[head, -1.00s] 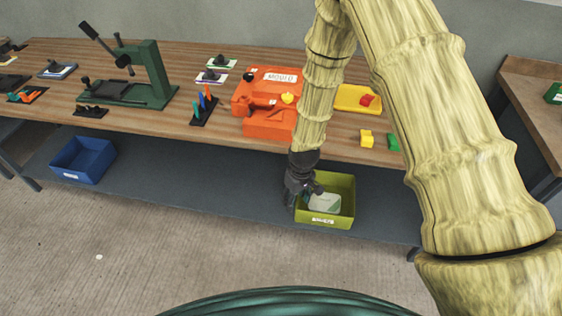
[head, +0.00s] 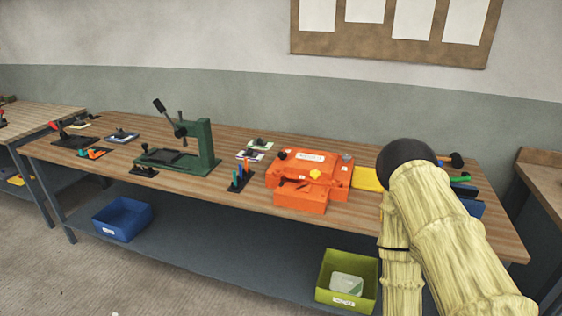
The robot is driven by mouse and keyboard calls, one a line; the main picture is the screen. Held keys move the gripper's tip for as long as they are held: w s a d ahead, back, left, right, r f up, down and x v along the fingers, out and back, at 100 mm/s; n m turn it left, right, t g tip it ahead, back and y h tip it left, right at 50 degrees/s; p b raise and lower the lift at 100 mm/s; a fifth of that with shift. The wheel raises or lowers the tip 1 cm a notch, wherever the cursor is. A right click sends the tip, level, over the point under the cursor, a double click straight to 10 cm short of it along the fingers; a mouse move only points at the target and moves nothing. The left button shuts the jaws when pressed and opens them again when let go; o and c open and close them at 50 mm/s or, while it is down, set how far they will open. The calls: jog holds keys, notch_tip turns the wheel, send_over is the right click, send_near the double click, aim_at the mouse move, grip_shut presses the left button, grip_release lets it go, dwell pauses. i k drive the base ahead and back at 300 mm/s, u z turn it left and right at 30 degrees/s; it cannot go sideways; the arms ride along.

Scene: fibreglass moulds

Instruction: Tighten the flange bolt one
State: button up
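The orange mould (head: 328,182) sits on the wooden bench right of the middle, with a white label on top. A yellow knob (head: 315,174) is on its front, a dark knob (head: 282,155) at its left corner and a grey one (head: 347,157) at its back right. I cannot tell which, if any, is flange bolt one; the bolts are too small to make out. My arm rises at the right, bends at a dark joint and runs down past the bench front. My gripper is out of view, so its state does not show.
A green bin (head: 336,299) holding a pale block (head: 347,284) and a blue bin (head: 121,228) stand on the lower shelf. A green press (head: 205,145) and an upright tool rack (head: 240,178) are left of the mould. A yellow tray (head: 367,179) is partly behind my arm.

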aim_at(282, 156)
jog(key=z, duration=0.6)
jog(key=i, duration=0.9)
jog(key=u, duration=0.15)
